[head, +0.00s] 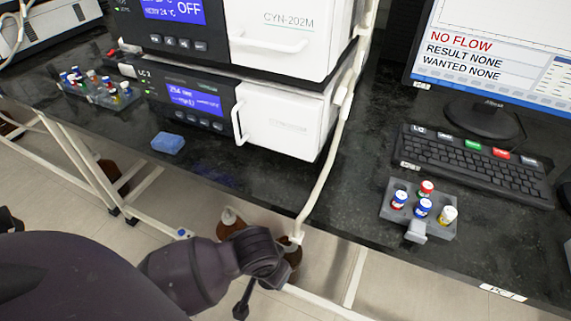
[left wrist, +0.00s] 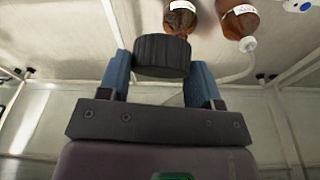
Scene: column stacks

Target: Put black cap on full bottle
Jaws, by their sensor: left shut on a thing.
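My left gripper (left wrist: 161,72) is shut on a black ribbed cap (left wrist: 162,48), held between its two blue fingers in the left wrist view. In the head view my left arm reaches down past the bench's front edge; the cap cannot be made out there. Two brown bottles stand low by the bench in the head view, one (head: 230,230) left of the other (head: 291,262), partly hidden by my arm. Which is full cannot be told. My right gripper is not in view.
The dark bench (head: 350,220) carries white instruments (head: 285,120), a blue sponge (head: 168,143), a vial rack (head: 437,222), a keyboard (head: 475,165) and a monitor (head: 490,45). A white tube (head: 328,185) runs down the front to a bottle. White frame bars (head: 355,270) cross below.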

